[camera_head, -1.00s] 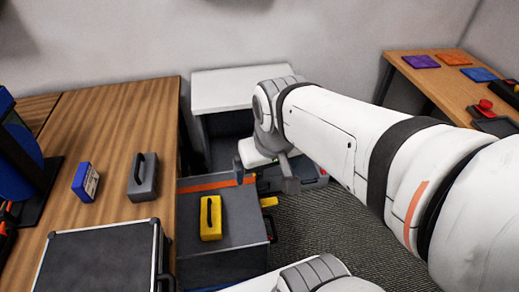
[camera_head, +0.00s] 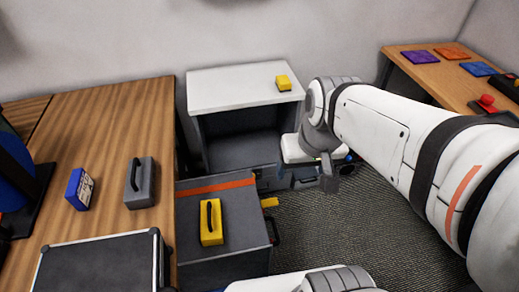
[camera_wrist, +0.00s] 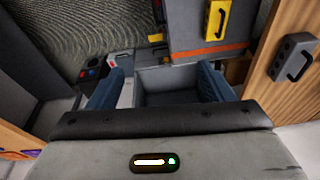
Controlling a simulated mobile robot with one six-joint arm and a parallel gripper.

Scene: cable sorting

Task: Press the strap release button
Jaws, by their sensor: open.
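A dark grey box with an orange strap (camera_head: 216,187) across its top stands on the floor, and it shows in the wrist view with its strap (camera_wrist: 208,51). A small yellow tab (camera_head: 269,202) sticks out at the box's right side and also shows in the wrist view (camera_wrist: 155,37). A panel with red and blue round parts (camera_wrist: 89,69) is beside my left finger in the wrist view. I cannot tell which part is the strap release button. My gripper (camera_head: 310,173) is open and empty, right of and behind the box; both fingers show in the wrist view (camera_wrist: 160,86).
A yellow handled block (camera_head: 211,224) lies on the box. The left wooden table (camera_head: 105,125) holds a grey handled block, a blue box and a black case. A red knob (camera_head: 487,100) is on the right table.

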